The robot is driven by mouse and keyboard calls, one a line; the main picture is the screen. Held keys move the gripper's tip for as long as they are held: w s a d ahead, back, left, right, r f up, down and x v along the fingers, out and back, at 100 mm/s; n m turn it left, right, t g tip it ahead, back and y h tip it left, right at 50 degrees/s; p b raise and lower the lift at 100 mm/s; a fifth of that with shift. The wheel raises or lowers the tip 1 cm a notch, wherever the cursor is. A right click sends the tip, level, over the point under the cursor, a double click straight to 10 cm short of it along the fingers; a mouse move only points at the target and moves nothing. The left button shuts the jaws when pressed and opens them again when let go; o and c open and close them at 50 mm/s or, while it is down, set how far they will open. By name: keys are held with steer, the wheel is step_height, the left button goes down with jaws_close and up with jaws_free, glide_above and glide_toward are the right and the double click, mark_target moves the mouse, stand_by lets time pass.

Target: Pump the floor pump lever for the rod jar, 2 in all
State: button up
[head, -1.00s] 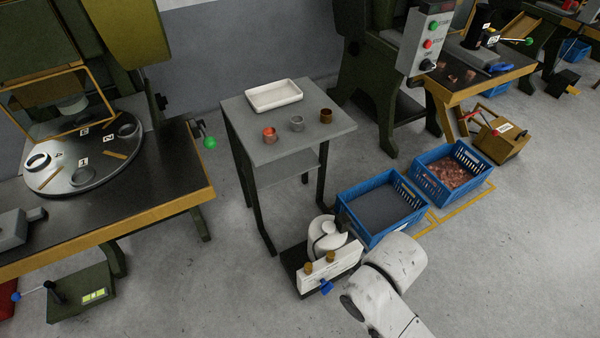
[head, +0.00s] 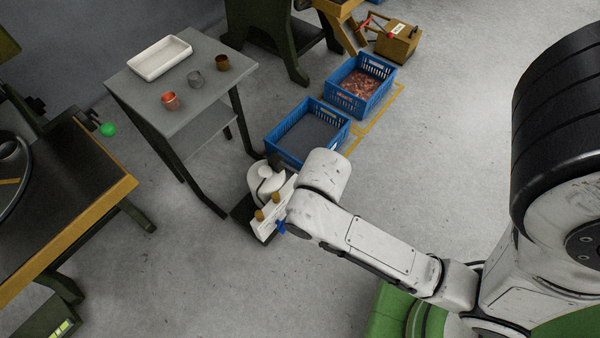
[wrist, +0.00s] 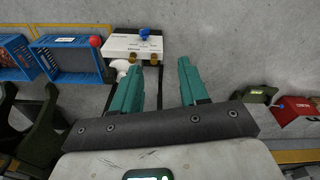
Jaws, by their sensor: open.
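A white floor unit (head: 277,216) with brass fittings and a blue knob stands on a dark base. A white rounded vessel (head: 266,183) is behind its panel. The panel also shows in the wrist view (wrist: 120,46), ahead of my gripper (wrist: 160,66), with the blue knob (wrist: 144,32) at its top. A red ball knob (wrist: 95,41) shows left of the panel; what it is fixed to is unclear. My gripper's teal fingers are apart and empty, short of the panel. My arm hides the gripper in the head view. I cannot tell which part is the rod jar's lever.
Blue crates, one grey inside (head: 282,158) and one with copper pieces (head: 376,98), stand behind the unit. A grey table (head: 197,130) with a white tray and three small cups is at left. A yellow box (head: 398,42) with a red-tipped lever is farther back. Foreground floor is clear.

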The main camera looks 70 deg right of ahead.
jaws_close()
stand_by(1.5)
